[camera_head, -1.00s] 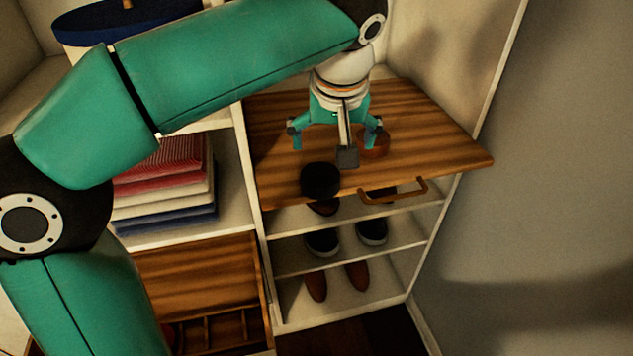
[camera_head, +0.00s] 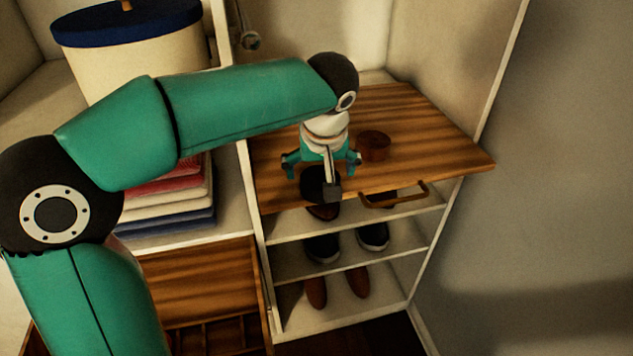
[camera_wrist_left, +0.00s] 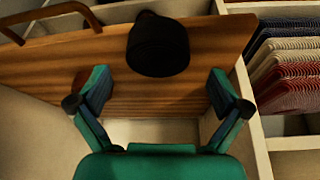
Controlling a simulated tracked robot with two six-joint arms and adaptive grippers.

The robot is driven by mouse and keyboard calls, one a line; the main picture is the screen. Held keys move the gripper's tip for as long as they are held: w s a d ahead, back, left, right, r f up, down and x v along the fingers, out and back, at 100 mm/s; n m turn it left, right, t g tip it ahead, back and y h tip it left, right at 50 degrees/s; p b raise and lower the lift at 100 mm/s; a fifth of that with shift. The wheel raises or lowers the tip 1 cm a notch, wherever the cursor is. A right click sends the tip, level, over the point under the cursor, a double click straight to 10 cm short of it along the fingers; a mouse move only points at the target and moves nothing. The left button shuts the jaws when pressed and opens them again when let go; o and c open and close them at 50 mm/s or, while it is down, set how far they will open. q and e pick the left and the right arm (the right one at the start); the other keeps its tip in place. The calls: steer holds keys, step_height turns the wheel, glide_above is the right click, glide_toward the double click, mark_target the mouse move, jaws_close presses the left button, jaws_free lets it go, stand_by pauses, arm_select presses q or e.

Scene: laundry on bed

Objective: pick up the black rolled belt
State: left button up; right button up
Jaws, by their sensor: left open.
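The black rolled belt (camera_head: 314,187) sits on the wooden shelf board near its front edge. It is partly hidden behind my left gripper in the head view. In the left wrist view the belt (camera_wrist_left: 158,44) is a dark round roll, just beyond the fingertips and roughly centred between them. My left gripper (camera_head: 321,167) points down over the belt. In the wrist view its two fingers (camera_wrist_left: 152,94) are spread wide with nothing between them. I cannot tell its exact height above the board. My right gripper is in neither view.
A brown rolled belt (camera_head: 373,145) lies on the board (camera_head: 430,150) right of the gripper. The board has a bronze handle (camera_head: 396,197) at its front. Shoes (camera_head: 372,236) stand on shelves below. Folded clothes (camera_head: 170,205) and a blue-lidded bin (camera_head: 140,60) are at the left. A wooden drawer (camera_head: 200,285) is open below.

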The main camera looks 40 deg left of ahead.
mark_target(321, 177)
arm_select(q)
steer(key=x, duration=0.4)
steer(key=shift+w+a, duration=0.1)
steer(key=shift+w, duration=0.3)
steer(key=shift+c, duration=0.2)
steer(key=c, duration=1.1)
steer(key=shift+r, duration=0.1)
